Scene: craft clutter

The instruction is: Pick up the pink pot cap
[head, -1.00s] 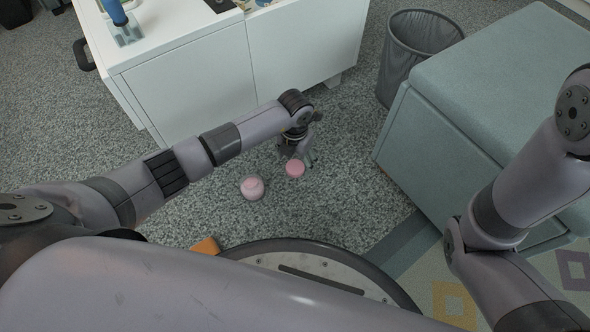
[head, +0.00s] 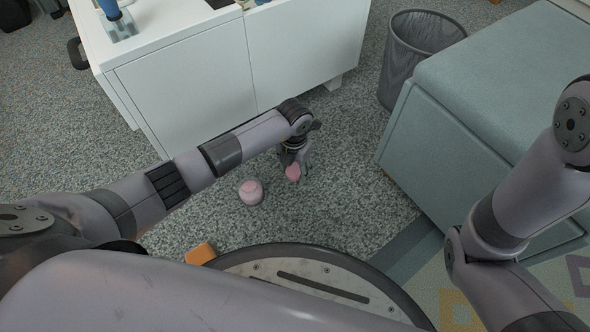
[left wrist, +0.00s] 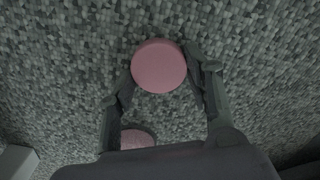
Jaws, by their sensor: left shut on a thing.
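The pink pot cap (head: 293,172) is a small round pink disc. My left gripper (head: 296,168) is shut on it, above the grey carpet. In the left wrist view the cap (left wrist: 159,66) sits between the two fingertips of the left gripper (left wrist: 163,78), its flat face towards the camera. A pale pink pot (head: 251,192) stands on the carpet to the left of the gripper, apart from it. Part of the pot (left wrist: 137,139) shows low in the left wrist view, partly hidden by the gripper. My right gripper is out of view.
A white cabinet (head: 190,98) stands behind the arm. A grey mesh bin (head: 412,60) and a teal upholstered block (head: 480,110) are on the right. An orange block (head: 201,254) lies near my base. Carpet around the pot is clear.

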